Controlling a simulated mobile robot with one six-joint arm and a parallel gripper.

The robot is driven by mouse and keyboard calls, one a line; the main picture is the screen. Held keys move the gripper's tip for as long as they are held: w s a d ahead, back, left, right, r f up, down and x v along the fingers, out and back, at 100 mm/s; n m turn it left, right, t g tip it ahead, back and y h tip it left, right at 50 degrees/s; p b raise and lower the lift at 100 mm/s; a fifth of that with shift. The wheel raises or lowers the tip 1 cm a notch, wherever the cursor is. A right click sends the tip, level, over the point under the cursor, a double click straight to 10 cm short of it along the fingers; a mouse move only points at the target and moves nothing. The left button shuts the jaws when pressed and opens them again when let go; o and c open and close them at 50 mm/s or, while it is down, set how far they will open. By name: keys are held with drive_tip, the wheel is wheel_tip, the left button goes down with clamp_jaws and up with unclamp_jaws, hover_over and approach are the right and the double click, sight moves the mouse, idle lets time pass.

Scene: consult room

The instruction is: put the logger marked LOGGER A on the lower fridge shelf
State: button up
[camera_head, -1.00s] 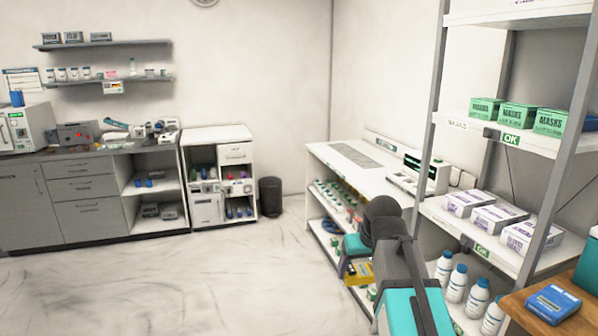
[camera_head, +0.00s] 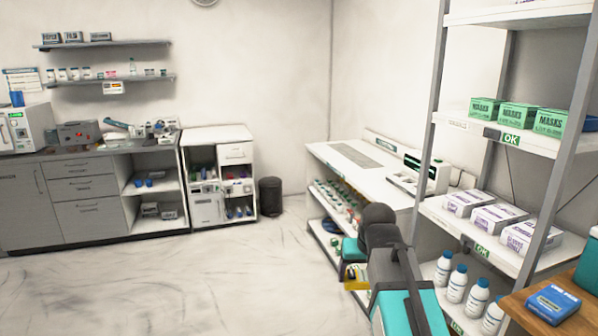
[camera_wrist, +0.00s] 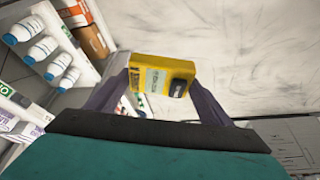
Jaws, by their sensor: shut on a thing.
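The yellow logger (camera_wrist: 160,78) is held between the two fingers of my gripper (camera_wrist: 163,92) in the wrist view. It has a dark patch at one end and a pale label whose wording I cannot read. In the head view the logger (camera_head: 356,284) is partly hidden by my arm and sits low in front of the white bench. My gripper is shut on it, clear of any surface as far as I can tell. I see no fridge that I can be sure of, nor its lower shelf.
The shelf rack (camera_head: 435,135) at right holds mask boxes, glove boxes and white bottles (camera_head: 443,267). A wooden table (camera_head: 515,303) with a blue box (camera_head: 553,301) is at lower right. A white bench (camera_head: 400,200) stands beyond my arm. The floor (camera_head: 180,285) at left is clear.

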drive_tip(key=s+f, duration=0.4)
drive_tip(key=f, duration=0.1)
drive_tip(key=shift+s, duration=0.15)
idle(0.7)
drive_tip(key=shift+a, duration=0.1)
